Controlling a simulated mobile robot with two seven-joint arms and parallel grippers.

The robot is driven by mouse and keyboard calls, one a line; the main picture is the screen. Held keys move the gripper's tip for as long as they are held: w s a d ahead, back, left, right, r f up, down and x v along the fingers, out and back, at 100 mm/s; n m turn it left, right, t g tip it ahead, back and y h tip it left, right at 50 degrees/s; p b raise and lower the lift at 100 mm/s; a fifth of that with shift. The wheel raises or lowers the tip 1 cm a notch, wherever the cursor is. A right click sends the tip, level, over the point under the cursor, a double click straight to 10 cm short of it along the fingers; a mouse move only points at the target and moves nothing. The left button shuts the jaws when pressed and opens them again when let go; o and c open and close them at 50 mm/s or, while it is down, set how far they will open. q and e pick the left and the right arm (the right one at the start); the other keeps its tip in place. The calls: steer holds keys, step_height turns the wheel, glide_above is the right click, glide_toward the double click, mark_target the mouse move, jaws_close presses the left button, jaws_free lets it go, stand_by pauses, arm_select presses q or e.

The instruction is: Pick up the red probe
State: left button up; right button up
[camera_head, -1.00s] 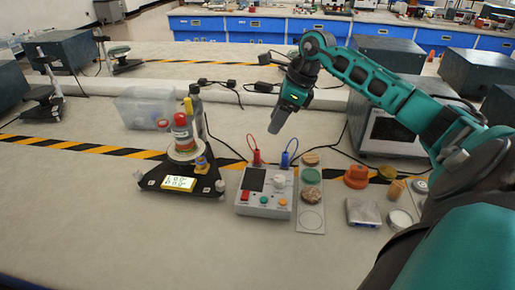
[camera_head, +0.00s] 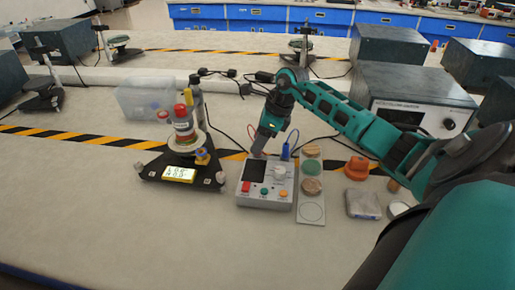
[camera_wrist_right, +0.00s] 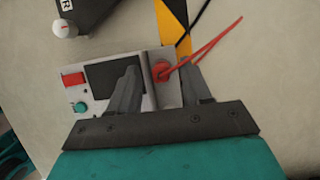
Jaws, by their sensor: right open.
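The red probe (camera_wrist_right: 162,70) is plugged into the top edge of a grey meter box (camera_head: 266,197), with a red lead running off it. In the right wrist view the probe lies between the two fingers of my right gripper (camera_wrist_right: 160,85), which is open. In the head view my right gripper (camera_head: 260,153) points down at the back edge of the meter and hides most of the probe. Its height above the probe is hard to tell. A blue probe (camera_head: 286,151) stands upright just right of the gripper. My left gripper is not in view.
A black triangular stand (camera_head: 180,172) with a lit display is left of the meter. A strip with round samples (camera_head: 311,212) lies right of it. An orange knob-like piece (camera_head: 357,168) and a grey block (camera_head: 363,204) are farther right.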

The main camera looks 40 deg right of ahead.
steer(key=shift+x, duration=0.8)
steer(key=shift+c, duration=0.3)
jaws_close()
